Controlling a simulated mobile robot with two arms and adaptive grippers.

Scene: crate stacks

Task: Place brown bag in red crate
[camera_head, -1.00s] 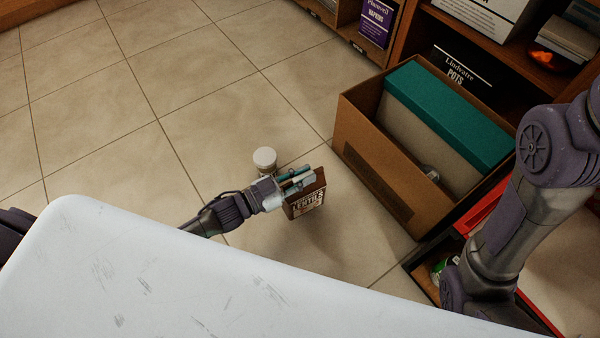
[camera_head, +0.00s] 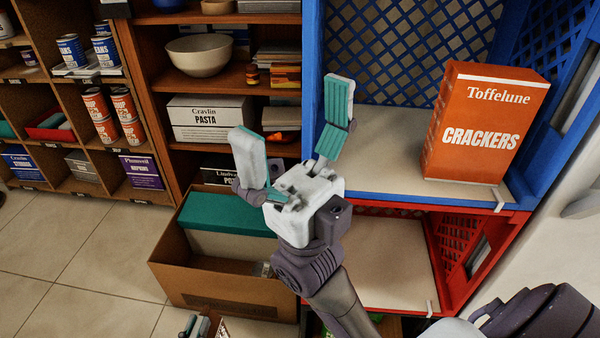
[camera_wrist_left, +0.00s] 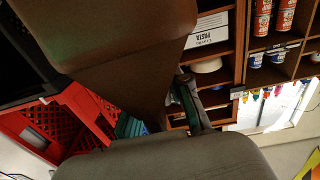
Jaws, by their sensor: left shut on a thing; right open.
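The brown bag (camera_head: 218,328) shows only as a sliver at the bottom edge of the head view. It fills the upper middle of the left wrist view as a large brown surface (camera_wrist_left: 125,45). My left gripper (camera_head: 192,326) is shut on it, mostly cut off by the frame. The red crate (camera_head: 462,215) stands under the blue crate, its open front showing a pale bare floor. Its red lattice wall also shows at the left of the left wrist view (camera_wrist_left: 85,108). My right gripper (camera_head: 295,130) is open and empty, fingers up, in front of the crates.
The blue crate (camera_head: 400,192) above holds an orange cracker box (camera_head: 485,125). A cardboard box (camera_head: 230,287) with a teal-lidded box stands on the floor left of the crates. Shelves with cans and boxes are behind. Tiled floor (camera_head: 80,255) is clear at lower left.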

